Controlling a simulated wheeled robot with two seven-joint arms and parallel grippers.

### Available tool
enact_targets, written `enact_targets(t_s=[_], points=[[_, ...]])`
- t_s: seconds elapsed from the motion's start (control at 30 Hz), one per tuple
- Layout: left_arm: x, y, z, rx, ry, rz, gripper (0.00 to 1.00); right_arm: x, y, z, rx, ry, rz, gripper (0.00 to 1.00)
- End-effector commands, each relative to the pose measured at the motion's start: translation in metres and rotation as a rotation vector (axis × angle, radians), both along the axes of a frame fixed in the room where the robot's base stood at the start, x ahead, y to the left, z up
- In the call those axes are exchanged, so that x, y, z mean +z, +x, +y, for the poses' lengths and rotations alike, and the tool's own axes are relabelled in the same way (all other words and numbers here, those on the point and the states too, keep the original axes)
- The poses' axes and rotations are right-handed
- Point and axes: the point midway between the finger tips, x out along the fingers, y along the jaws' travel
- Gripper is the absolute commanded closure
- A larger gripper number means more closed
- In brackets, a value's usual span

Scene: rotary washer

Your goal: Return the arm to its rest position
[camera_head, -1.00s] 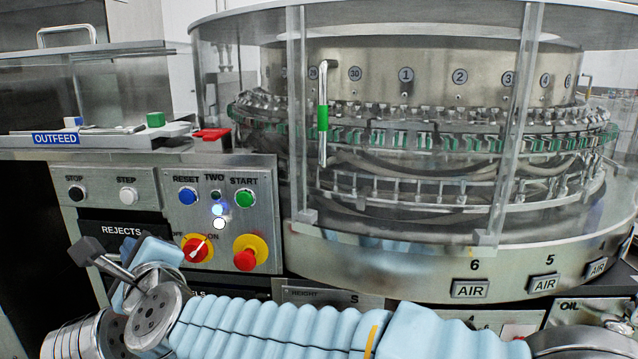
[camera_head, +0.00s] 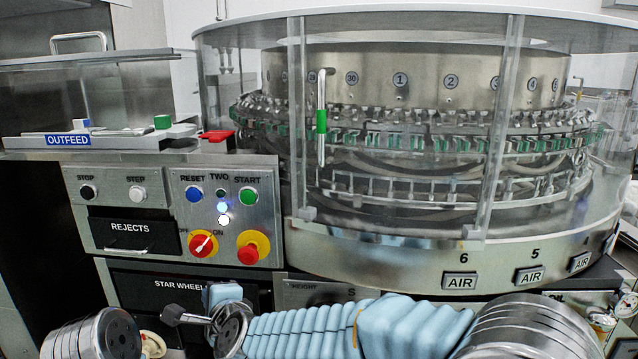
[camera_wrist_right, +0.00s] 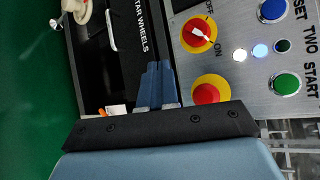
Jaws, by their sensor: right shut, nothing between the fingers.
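My right arm, in a pale blue ribbed sleeve (camera_head: 300,333), lies across the bottom of the head view, in front of the machine and below its control panel (camera_head: 226,215). In the right wrist view my right gripper (camera_wrist_right: 157,68) is shut and empty, its two blue fingers side by side. The fingers appear against the dark drawer front marked STAR WHEELS (camera_wrist_right: 128,40), beside the red and yellow emergency stop (camera_wrist_right: 210,94). I cannot tell how far they are from it. My left gripper is not in view.
The rotary washer's clear guard (camera_head: 400,190) with a green-banded handle (camera_head: 321,120) stands behind the arm. The panel has a rotary switch (camera_head: 203,244), buttons and an emergency stop (camera_head: 252,247). A REJECTS drawer (camera_head: 135,236) is at left. Green floor (camera_wrist_right: 30,90) shows in the wrist view.

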Motion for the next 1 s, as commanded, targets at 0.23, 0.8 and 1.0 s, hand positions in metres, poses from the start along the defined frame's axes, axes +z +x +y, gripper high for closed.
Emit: enact_targets(t_s=[0.23, 0.8, 1.0], points=[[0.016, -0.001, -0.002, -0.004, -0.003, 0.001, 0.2, -0.143, 0.03, -0.104, 0.074, -0.435, 0.056, 1.0], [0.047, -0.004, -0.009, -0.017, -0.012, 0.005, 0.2, -0.384, -0.19, -0.315, 0.88, -0.922, 0.309, 1.0], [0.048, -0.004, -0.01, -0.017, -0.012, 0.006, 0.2, -0.388, -0.211, -0.318, 0.945, -0.909, 0.301, 1.0]])
